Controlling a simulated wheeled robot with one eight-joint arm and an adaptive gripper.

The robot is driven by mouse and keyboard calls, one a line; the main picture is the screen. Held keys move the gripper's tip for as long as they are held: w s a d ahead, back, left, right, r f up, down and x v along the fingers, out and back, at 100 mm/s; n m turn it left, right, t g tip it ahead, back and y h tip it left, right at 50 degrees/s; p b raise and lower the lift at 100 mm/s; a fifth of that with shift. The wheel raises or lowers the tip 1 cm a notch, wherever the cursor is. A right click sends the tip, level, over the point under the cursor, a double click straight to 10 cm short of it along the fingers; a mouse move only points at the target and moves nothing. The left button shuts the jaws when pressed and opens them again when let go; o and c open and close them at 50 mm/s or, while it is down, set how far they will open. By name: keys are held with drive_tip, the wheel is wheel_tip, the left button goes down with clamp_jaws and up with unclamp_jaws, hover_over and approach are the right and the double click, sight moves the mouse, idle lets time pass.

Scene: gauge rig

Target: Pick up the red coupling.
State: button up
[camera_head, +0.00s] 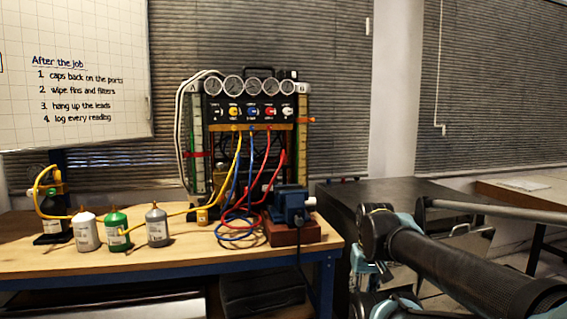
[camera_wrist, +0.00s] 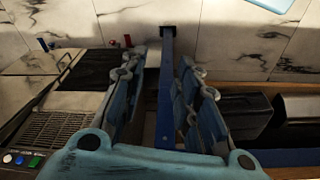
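In the head view a red hose (camera_head: 279,165) hangs from the gauge panel (camera_head: 250,112) beside blue and yellow hoses. Its ends look red, but I cannot make out the red coupling for certain. A small red thing (camera_wrist: 127,40) shows beyond the left finger in the wrist view; it is too small to name. My gripper (camera_wrist: 161,66) is open in the wrist view, with nothing held between its fingers. A blue bench leg or rail shows beyond the gap. In the head view my arm is at the lower right, apart from the hoses.
The wooden bench (camera_head: 180,262) carries white, green and grey bottles (camera_head: 157,227) and a blue vise (camera_head: 290,205) on a red-brown block. A black cabinet (camera_head: 390,195) stands to the right. Marbled floor (camera_wrist: 235,35) shows in the wrist view.

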drive_tip(key=w+a+r+n+y, duration=0.1)
drive_tip(key=w+a+r+n, duration=0.15)
drive_tip(key=w+r, duration=0.6)
drive_tip(key=w+a+r+n, duration=0.25)
drive_tip(key=w+r, duration=0.25)
drive_tip(key=r, duration=0.6)
drive_tip(key=w+a+r+n+y, duration=0.1)
drive_tip(key=w+a+r, duration=0.2)
drive_tip(key=w+r, duration=0.45)
drive_tip(key=n+y, duration=0.2)
drive_tip(key=n, duration=0.4)
approach(285, 155)
drive_tip(key=f, duration=0.1)
drive_tip(key=w+a+f, duration=0.1)
drive_tip(key=f, duration=0.1)
drive_tip(key=w+a+f, duration=0.1)
drive_tip(key=shift+w+f, duration=0.15)
drive_tip(key=shift+s+x, duration=0.15)
drive_tip(key=shift+x, duration=1.25)
drive_tip(key=shift+s+x, duration=0.2)
drive_tip(key=shift+x, duration=1.15)
drive_tip(key=shift+d+f, duration=0.1)
drive_tip(key=shift+d, duration=0.05)
drive_tip(key=shift+c, duration=0.3)
clamp_jaws()
